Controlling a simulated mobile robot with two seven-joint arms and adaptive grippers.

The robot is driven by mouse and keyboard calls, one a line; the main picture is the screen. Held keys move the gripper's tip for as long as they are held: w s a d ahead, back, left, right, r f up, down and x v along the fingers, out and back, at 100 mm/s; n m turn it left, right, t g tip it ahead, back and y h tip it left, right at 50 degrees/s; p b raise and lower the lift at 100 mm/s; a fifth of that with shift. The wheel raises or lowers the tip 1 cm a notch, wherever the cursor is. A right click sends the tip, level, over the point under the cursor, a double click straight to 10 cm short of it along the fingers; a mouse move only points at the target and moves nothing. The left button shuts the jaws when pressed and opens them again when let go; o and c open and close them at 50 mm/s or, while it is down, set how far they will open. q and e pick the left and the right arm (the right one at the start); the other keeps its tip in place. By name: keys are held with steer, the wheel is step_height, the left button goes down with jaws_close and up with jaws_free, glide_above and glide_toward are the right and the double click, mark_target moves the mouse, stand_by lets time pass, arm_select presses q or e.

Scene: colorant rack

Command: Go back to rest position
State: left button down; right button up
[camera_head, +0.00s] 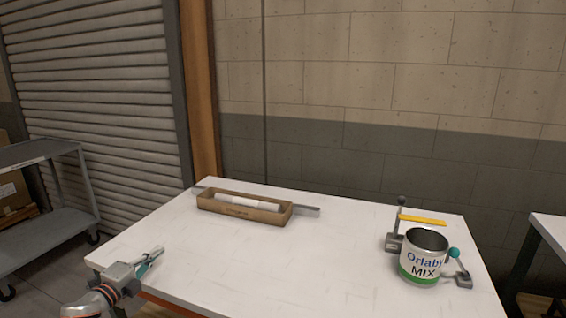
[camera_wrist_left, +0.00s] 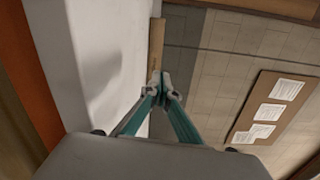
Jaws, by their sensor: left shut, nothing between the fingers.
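My left gripper (camera_head: 153,258) is at the front left corner of the white table (camera_head: 300,270), apart from the objects on it. Its teal fingers also show in the left wrist view (camera_wrist_left: 160,88), closed together at the tips with nothing between them. My right gripper is not in either view.
The middle is clear. A grey cart (camera_head: 45,235) stands left.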

arm_select(q)
steer(key=s+a+r+m+y, duration=0.1)
steer(key=a+r, duration=0.2)
steer(key=a, duration=0.6)
steer(key=s+a+r+y, duration=0.2)
steer(key=a+r, duration=0.1)
steer(key=a, duration=0.6)
steer(key=s+d+f+n+g, duration=0.2)
steer(key=s+d+f, duration=0.2)
steer(key=s+f, duration=0.45)
steer(key=s+d+f+n+g, duration=0.1)
steer(key=s+d+f+n, duration=0.25)
steer(key=s+f, duration=0.5)
steer(key=s+d+f+n+g, duration=0.2)
steer(key=s+d+f+g, duration=0.3)
steer(key=s, duration=0.6)
steer(key=s+d+f+n, duration=0.3)
steer(key=s+f, duration=0.5)
steer(key=s, duration=0.3)
steer(key=d+n+t+p, duration=0.1)
steer(key=d+n, duration=0.8)
steer(key=d, duration=1.1)
steer(key=shift+s+d+t, duration=0.25)
steer(key=shift+s+t, duration=0.1)
steer(key=shift+t, duration=0.05)
